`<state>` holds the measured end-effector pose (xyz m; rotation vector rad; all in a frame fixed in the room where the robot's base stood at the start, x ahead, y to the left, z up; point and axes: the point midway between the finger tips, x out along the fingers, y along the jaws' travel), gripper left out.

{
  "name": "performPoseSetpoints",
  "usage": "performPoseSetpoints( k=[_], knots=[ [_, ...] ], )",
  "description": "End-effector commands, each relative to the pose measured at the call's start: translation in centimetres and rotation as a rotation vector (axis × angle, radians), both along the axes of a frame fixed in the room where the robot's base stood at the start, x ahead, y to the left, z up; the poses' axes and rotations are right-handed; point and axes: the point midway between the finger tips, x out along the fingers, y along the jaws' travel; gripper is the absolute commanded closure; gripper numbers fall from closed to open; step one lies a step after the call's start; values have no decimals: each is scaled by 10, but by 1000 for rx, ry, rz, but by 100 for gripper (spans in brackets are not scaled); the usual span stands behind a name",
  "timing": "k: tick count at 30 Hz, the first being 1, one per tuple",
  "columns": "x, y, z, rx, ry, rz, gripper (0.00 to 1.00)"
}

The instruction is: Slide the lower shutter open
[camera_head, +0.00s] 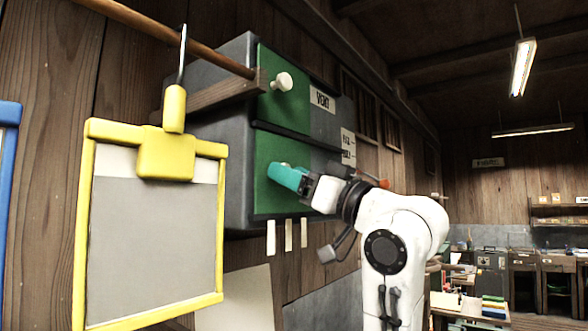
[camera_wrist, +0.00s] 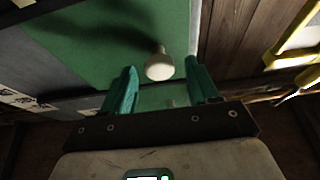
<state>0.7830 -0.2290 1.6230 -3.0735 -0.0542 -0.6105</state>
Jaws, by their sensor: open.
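The lower shutter (camera_head: 267,200) is a green panel on the front of a grey wall box, below a dark rail. It also shows in the wrist view (camera_wrist: 110,45) as a large green surface. A cream knob (camera_wrist: 159,66) stands out from it, near and roughly between my fingertips. In the head view the knob is mostly hidden by my gripper. My gripper (camera_head: 286,175) is in front of the lower shutter, its teal fingers reaching towards it. In the wrist view the fingers (camera_wrist: 161,72) are apart, with no clear contact on the knob.
The upper green shutter (camera_head: 269,101) has its own white knob (camera_head: 282,81) and a VENT label (camera_head: 322,99). A yellow-framed grey board (camera_head: 150,240) hangs from a hook on a wooden rod (camera_head: 170,35) to the left. Free room lies to the right.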

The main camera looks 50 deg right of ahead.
Motion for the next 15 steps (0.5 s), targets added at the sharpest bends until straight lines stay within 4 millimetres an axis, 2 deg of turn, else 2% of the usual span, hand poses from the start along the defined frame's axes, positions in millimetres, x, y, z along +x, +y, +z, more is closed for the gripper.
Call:
performPoseSetpoints(
  k=[10,15],
  knots=[
    [3,0,1,-1,0,0,41],
    [3,0,1,-1,0,0,58]
  ],
)
